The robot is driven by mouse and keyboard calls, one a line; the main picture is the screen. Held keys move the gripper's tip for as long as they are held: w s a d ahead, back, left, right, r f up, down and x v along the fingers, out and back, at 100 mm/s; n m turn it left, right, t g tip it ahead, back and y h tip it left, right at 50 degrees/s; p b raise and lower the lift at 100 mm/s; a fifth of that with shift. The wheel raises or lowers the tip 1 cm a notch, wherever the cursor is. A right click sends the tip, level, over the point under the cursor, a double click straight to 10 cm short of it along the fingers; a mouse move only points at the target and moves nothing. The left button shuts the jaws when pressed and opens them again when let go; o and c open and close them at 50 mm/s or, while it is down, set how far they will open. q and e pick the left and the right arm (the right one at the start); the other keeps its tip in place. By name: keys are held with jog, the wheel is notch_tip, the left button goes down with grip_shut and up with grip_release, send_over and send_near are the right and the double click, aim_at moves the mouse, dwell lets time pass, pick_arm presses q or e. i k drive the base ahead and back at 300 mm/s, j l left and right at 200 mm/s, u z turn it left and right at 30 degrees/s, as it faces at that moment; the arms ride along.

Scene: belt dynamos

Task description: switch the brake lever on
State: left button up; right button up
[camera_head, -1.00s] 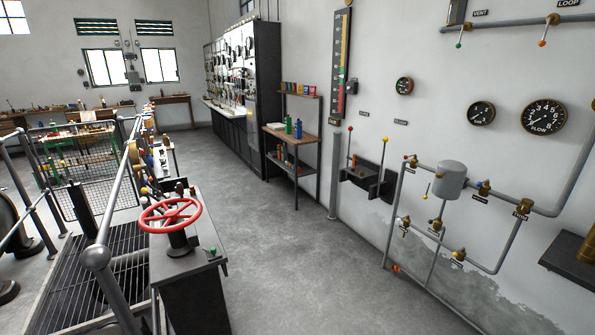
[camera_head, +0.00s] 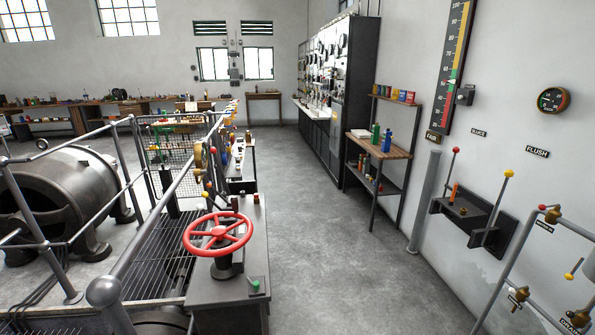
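No lever in view has a readable brake label, so I cannot tell which one is the brake lever. A grey console (camera_head: 232,285) in the foreground carries a red handwheel (camera_head: 217,234) and a short lever with a green knob (camera_head: 255,285). On the right wall, a dark bracket holds a lever with a red knob (camera_head: 455,151) and a longer one with a yellow knob (camera_head: 508,174). Several small levers and knobs stand along the console's far part, too small to tell apart. Neither of my grippers is in view.
Grey railings (camera_head: 105,292) and a floor grating (camera_head: 160,268) lie left of the console, with a large dark machine (camera_head: 65,195) beyond. A shelf (camera_head: 385,149) and pipes (camera_head: 522,258) line the right wall. The floor aisle (camera_head: 325,225) between is clear.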

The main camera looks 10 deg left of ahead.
aim_at(213, 150)
jog(key=i+l+u, duration=0.1)
jog(key=i+u, duration=0.25)
jog(key=i+l+u, duration=0.2)
jog(key=u, duration=0.15)
jog(key=i+l+u, duration=0.35)
jog(key=k+l, duration=0.1)
jog(key=l, duration=0.3)
jog(key=k+l, duration=0.1)
jog(key=l, duration=0.25)
jog(key=i+l, duration=0.1)
jog(key=l, duration=0.35)
jog(key=i+l, duration=0.1)
jog(key=l, duration=0.3)
jog(key=i+l+u, duration=0.1)
jog(key=i+l, duration=0.6)
jog(key=i, duration=0.35)
jog(key=i+j, duration=0.15)
jog(key=i, duration=0.25)
